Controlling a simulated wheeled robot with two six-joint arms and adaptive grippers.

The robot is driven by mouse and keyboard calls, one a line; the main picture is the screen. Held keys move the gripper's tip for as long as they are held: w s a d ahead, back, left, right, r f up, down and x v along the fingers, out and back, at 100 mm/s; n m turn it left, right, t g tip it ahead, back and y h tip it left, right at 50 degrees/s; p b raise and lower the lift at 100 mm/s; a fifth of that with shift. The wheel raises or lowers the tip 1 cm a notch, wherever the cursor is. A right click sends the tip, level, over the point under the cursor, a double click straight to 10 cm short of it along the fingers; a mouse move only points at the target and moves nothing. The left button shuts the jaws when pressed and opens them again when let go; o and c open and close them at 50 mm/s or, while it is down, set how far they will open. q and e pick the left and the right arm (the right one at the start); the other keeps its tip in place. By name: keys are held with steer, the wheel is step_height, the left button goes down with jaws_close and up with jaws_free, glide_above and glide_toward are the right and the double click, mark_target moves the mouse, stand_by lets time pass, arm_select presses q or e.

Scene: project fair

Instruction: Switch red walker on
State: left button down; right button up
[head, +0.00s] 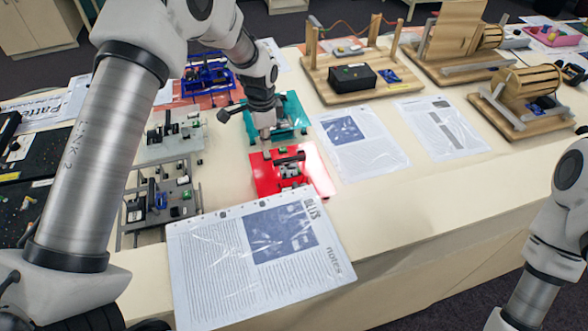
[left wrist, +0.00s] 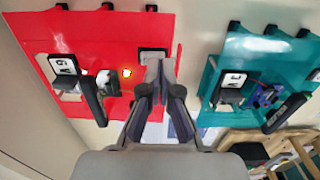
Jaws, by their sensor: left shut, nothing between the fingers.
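The red walker (head: 265,183) lies on the table near its front edge, a flat red plate with dark and grey parts. It also shows in the left wrist view (left wrist: 105,32), where a small orange light on it glows. My left gripper (head: 267,150) points down at the walker's far edge, shut and empty. In the left wrist view its closed fingertips (left wrist: 159,75) overlap the red plate just below a small grey plate (left wrist: 152,54). I cannot tell whether they touch it. My right arm shows at the right, but its gripper is out of view.
A teal walker (head: 288,128) stands just behind the red one, and a blue one (head: 207,75) farther back. Grey walkers (head: 165,149) are to the left. A notes sheet (head: 262,262) lies in front. Wooden machines (head: 340,90) stand at the back right.

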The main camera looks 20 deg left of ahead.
arm_select(q)
steer(key=shift+r+p, duration=1.85)
steer(key=shift+r, duration=0.95)
steer(key=shift+f, duration=0.15)
